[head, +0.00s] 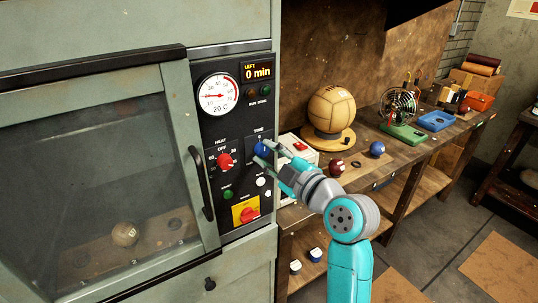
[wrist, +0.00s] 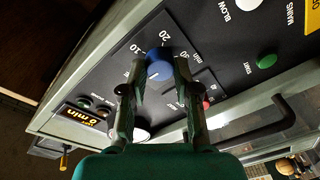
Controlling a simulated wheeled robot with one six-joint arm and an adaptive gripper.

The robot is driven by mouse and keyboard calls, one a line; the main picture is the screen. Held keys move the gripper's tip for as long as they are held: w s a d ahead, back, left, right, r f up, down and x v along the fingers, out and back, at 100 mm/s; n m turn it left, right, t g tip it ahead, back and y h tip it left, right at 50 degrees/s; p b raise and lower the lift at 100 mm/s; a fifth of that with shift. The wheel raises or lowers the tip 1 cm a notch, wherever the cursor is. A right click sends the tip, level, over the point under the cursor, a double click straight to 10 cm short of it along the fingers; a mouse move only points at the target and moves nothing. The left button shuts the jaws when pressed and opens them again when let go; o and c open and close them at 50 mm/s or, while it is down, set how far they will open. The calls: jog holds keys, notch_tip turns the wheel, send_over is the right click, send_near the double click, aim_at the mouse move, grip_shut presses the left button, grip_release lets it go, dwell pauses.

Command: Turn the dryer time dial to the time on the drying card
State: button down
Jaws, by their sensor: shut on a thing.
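The blue time dial (head: 261,147) is on the dryer's dark control panel, under the word TIME. In the wrist view the dial (wrist: 159,67) sits between my fingertips, with the marks 10, 20 and 30 around it. A pale line shows on its face, but I cannot tell exactly which mark it points to. My gripper (head: 269,153) is shut on the dial; its two fingers (wrist: 157,80) flank it. The dryer display (head: 257,72) reads LEFT 0 min. I cannot make out a drying card with a readable time.
A red heat knob (head: 224,160) is left of the dial, with buttons and a red-and-yellow switch (head: 249,213) below. A black door handle (head: 200,183) stands out nearby. The bench at right holds a large leather ball (head: 331,108) and a small fan (head: 398,106).

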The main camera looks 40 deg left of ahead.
jog(key=m, duration=0.3)
jog(key=shift+m, duration=0.4)
jog(key=m, duration=0.4)
jog(key=shift+f+t, duration=0.1)
jog(key=shift+t, duration=0.3)
jog(key=m, duration=0.3)
jog(key=shift+m+y, duration=0.4)
jog(key=m+t, duration=0.1)
jog(key=m, duration=0.4)
jog(key=m+t, duration=0.1)
jog(key=m, duration=0.6)
jog(key=shift+s+h, duration=0.1)
jog(key=shift+h, duration=0.3)
jog(key=m, duration=0.5)
jog(key=shift+f+m+t+h, duration=0.1)
jog(key=shift+m+t+h, duration=0.2)
jog(key=shift+t, duration=0.1)
jog(key=shift+m, duration=0.3)
